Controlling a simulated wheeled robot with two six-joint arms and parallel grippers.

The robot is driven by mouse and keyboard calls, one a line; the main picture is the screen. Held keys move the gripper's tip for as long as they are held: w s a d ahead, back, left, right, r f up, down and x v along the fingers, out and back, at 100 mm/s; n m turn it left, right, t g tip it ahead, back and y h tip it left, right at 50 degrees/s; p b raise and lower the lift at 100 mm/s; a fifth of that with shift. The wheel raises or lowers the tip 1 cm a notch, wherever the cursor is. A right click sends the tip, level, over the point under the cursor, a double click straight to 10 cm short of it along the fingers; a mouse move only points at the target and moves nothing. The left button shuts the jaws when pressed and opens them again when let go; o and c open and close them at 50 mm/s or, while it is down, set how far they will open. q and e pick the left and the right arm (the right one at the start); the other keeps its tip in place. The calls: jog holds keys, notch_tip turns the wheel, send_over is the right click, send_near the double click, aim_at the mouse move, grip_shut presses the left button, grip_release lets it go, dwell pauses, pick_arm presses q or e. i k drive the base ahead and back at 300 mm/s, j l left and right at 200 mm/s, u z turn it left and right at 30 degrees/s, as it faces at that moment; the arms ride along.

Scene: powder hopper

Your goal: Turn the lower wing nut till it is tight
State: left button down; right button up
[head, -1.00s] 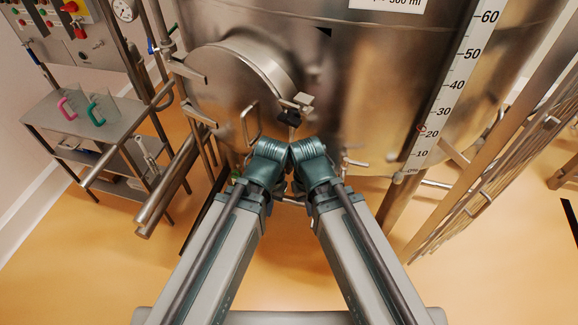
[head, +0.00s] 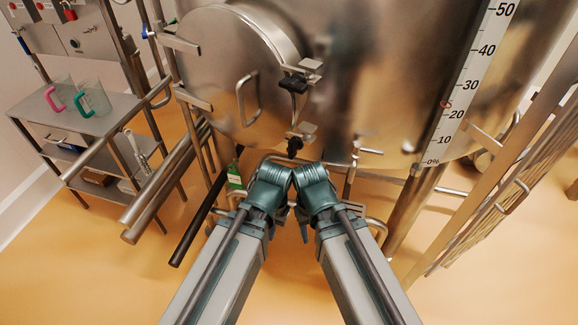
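The round steel hatch (head: 215,85) is on the hopper's front, with a bent handle (head: 248,100). At its right edge are two dark wing nuts by small metal brackets. The upper wing nut (head: 293,84) is clear of my arms. The lower wing nut (head: 294,148) shows just above my wrists in the picture; how tight it is cannot be seen. My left gripper (head: 284,205) and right gripper (head: 302,212) are close together below the lower wing nut in the picture. Their fingers are mostly hidden by my wrists, so their opening cannot be told. I see no contact with the nut.
A steel cart (head: 85,120) with two jugs (head: 93,98) stands at the left. Thick steel rails (head: 160,190) run near it. A green-labelled item (head: 235,176) is left of my wrists. The hopper's legs and pipes are at the right, beside a ladder-like frame (head: 500,205).

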aim_at(295, 143)
jog(key=j+z, duration=0.15)
jog(key=z, duration=0.3)
jog(key=j+z, duration=0.3)
jog(key=j, duration=0.2)
jog(key=j+z, duration=0.25)
jog(key=j, duration=0.9)
jog(key=k+j+z, duration=0.1)
jog(key=j, duration=0.5)
jog(key=k+j, duration=0.1)
jog(key=j, duration=0.45)
jog(key=j+z, duration=0.1)
jog(key=j, duration=0.5)
jog(key=k+j, duration=0.15)
jog(key=j, duration=0.45)
